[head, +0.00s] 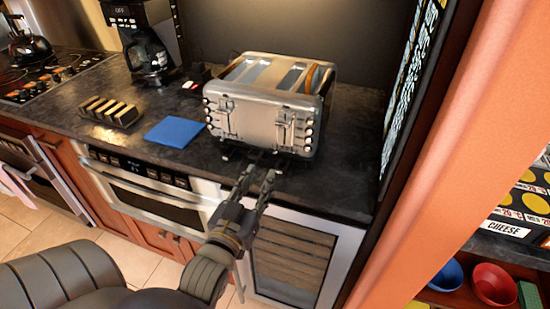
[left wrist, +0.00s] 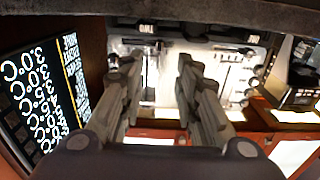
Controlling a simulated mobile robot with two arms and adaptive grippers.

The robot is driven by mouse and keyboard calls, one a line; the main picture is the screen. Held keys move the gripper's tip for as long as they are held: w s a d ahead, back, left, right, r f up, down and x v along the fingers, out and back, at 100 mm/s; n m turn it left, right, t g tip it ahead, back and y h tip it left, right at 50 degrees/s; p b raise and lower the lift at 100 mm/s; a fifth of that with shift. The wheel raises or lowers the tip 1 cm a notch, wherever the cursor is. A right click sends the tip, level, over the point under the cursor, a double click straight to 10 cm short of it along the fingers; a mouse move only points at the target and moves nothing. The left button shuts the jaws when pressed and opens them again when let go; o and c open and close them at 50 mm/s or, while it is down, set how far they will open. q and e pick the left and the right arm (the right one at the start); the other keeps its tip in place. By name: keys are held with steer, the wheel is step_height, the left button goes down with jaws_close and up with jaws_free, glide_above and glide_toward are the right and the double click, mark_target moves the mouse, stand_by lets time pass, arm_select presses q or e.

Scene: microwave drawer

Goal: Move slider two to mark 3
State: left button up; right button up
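A silver toaster (head: 255,118) stands on the dark counter, its front facing me. Two slider columns show on that front. The right one (head: 285,118) matches the upside-down "TWO" label (left wrist: 147,30) in the left wrist view. The slider's mark setting is too small to read. My left gripper (head: 256,181) is low in front of the toaster, near the counter's front edge. Its fingers are apart with nothing between them, and they point at the toaster front in the left wrist view (left wrist: 160,95). I see no contact with a slider. My right gripper is out of view.
A blue square (head: 173,132) and a toast rack (head: 111,111) lie left of the toaster. A coffee maker (head: 146,45) stands behind them. A lettered board (head: 412,75) and an orange panel (head: 450,150) bound the right. Some counter right of the toaster is bare.

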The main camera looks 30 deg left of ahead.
mark_target(275, 154)
arm_select(q)
steer(key=p+x, duration=0.1)
steer(key=x, duration=0.7)
steer(key=shift+w, duration=0.35)
jaws_close()
